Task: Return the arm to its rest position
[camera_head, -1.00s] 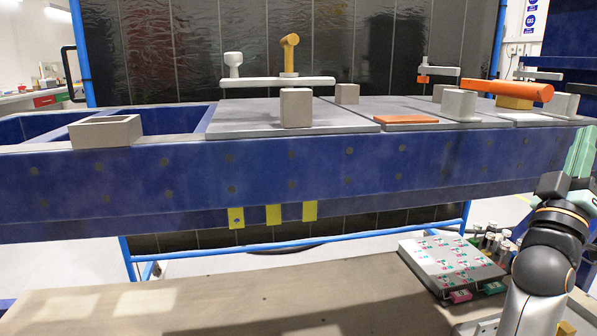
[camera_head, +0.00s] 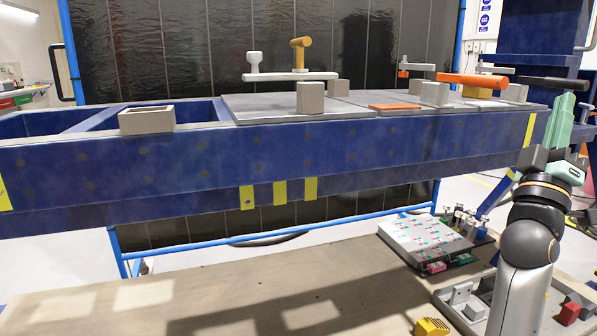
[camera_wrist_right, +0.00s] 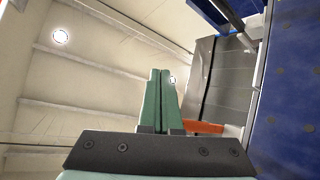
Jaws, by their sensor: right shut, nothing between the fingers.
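My right arm (camera_head: 528,235) rises from the lower right in the head view. Its green-fingered right gripper (camera_head: 561,122) points upward in front of the right end of the blue jig beam (camera_head: 400,145). In the right wrist view the two green fingers of the gripper (camera_wrist_right: 159,75) are together with nothing between them. They point up toward the ceiling. My left gripper is not in the head view.
The jig's grey plates (camera_head: 275,110) carry grey blocks (camera_head: 311,97), an orange plate (camera_head: 397,107) and an orange cylinder (camera_head: 480,80). A grey box (camera_head: 147,120) sits at the left. Below are a bench (camera_head: 200,295), a dotted board (camera_head: 425,238) and a tray (camera_head: 450,300) of small parts.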

